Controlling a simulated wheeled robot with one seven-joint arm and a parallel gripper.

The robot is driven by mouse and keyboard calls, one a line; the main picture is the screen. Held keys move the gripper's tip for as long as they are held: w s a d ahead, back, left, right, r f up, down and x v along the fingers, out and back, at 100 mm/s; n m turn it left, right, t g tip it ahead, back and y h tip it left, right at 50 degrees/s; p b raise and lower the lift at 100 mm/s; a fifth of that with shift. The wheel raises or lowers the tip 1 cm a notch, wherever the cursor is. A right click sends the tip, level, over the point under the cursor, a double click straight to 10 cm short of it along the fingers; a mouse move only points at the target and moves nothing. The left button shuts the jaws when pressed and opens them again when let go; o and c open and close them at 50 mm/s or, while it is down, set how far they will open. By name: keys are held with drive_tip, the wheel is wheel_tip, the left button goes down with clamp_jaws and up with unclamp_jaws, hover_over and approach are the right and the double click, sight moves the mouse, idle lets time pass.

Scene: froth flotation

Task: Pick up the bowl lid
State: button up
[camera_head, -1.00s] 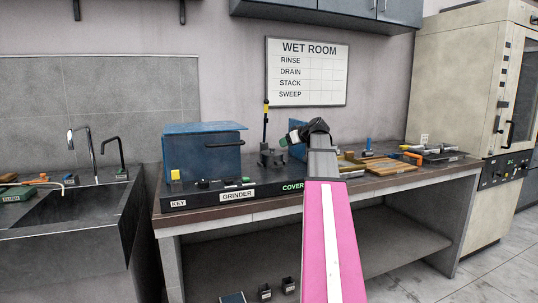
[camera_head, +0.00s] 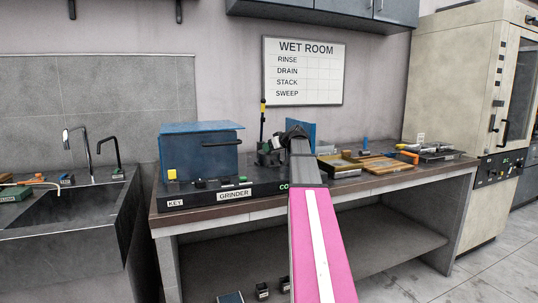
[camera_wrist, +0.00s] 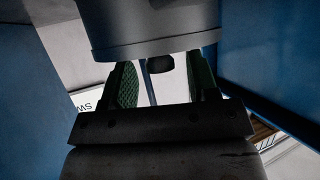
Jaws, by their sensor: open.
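In the wrist view a dark grey cylinder with a banded edge, seemingly the bowl with its lid (camera_wrist: 150,30), fills the top middle. A small black knob (camera_wrist: 160,63) sticks out from it. My gripper (camera_wrist: 162,80) is open, with its green-padded fingers on either side of the knob and a gap visible beside it. I cannot tell where lid and bowl part. In the head view my gripper (camera_head: 268,148) is over the dark grinder base (camera_head: 262,188), right of the blue box. The lid is not clearly seen there, being small and partly hidden by my arm.
Blue walls stand close on both sides in the wrist view (camera_wrist: 275,60). In the head view they match the blue box (camera_head: 200,150) and a blue panel (camera_head: 308,130). An upright post with a yellow band (camera_head: 263,115) stands close behind. Wooden trays (camera_head: 385,166) lie right.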

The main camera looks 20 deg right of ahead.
clamp_jaws()
